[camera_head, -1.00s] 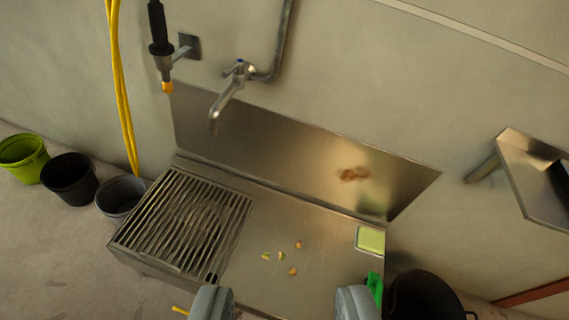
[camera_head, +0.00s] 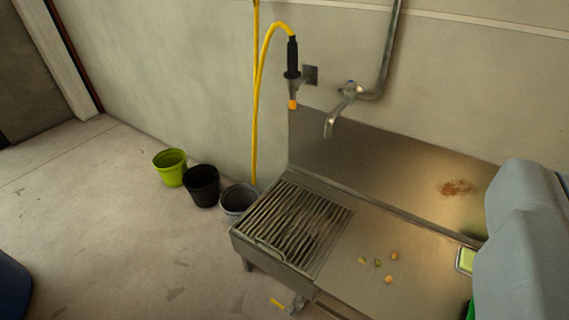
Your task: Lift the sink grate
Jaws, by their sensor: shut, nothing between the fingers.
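The sink grate (camera_head: 296,226), a set of parallel metal bars, lies flat over the left end of the steel sink unit (camera_head: 362,296). Dark gaps show between its bars. My gripper (camera_head: 550,180) is a large grey shape at the right edge of the view, cut off by the frame. It is shut and empty, well to the right of the grate in the picture and not touching it. It hides the right part of the sink unit.
Food scraps (camera_head: 378,263) lie on the steel top. A green sponge (camera_head: 465,260) is partly hidden by my gripper. A tap (camera_head: 336,110) and spray hose (camera_head: 292,70) hang above. Lime (camera_head: 170,168), black (camera_head: 202,187) and grey (camera_head: 238,202) buckets stand left.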

